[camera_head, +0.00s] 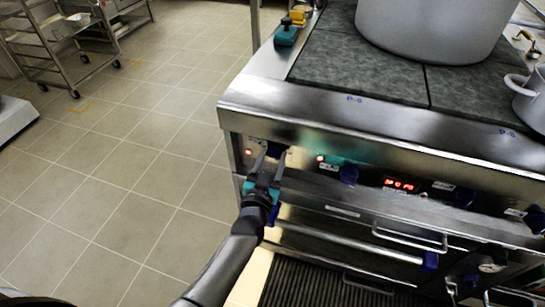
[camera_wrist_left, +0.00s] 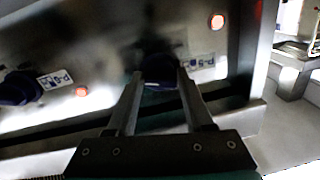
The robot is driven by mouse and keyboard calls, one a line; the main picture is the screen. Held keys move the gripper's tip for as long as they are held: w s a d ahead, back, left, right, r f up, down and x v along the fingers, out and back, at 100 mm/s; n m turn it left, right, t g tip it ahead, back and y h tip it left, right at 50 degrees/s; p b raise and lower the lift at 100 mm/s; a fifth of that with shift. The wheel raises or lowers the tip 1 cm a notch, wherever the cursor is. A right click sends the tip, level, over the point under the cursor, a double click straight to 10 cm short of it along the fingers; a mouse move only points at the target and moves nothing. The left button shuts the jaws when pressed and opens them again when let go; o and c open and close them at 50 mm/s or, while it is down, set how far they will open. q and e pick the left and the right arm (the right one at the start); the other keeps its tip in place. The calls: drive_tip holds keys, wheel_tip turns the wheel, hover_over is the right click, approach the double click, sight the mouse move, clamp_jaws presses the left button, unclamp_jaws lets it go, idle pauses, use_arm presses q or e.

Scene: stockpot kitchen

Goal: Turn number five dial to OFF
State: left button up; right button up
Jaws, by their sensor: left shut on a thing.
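My left gripper (camera_head: 267,170) is at the left end of the stove's front panel. Its two fingers are shut on the leftmost blue dial (camera_head: 276,150), one on each side. In the left wrist view the dial (camera_wrist_left: 158,69) sits between the fingertips. A small label (camera_wrist_left: 201,62) is beside it, upside down and hard to read. A red light (camera_wrist_left: 217,21) near this dial glows. A second blue dial (camera_head: 349,174) is farther right, with its own red light (camera_head: 320,158). The dial's exact pointer angle is hidden. My right gripper is not in view.
A large pot (camera_head: 430,30) stands on the dark cooktop (camera_head: 355,65). Oven handles (camera_head: 410,238) stick out below the panel. More blue dials (camera_head: 464,196) lie to the right. The tiled floor (camera_head: 130,160) left of the stove is clear, with a rack (camera_head: 75,45) beyond.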

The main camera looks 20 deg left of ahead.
use_arm(q)
clamp_jaws()
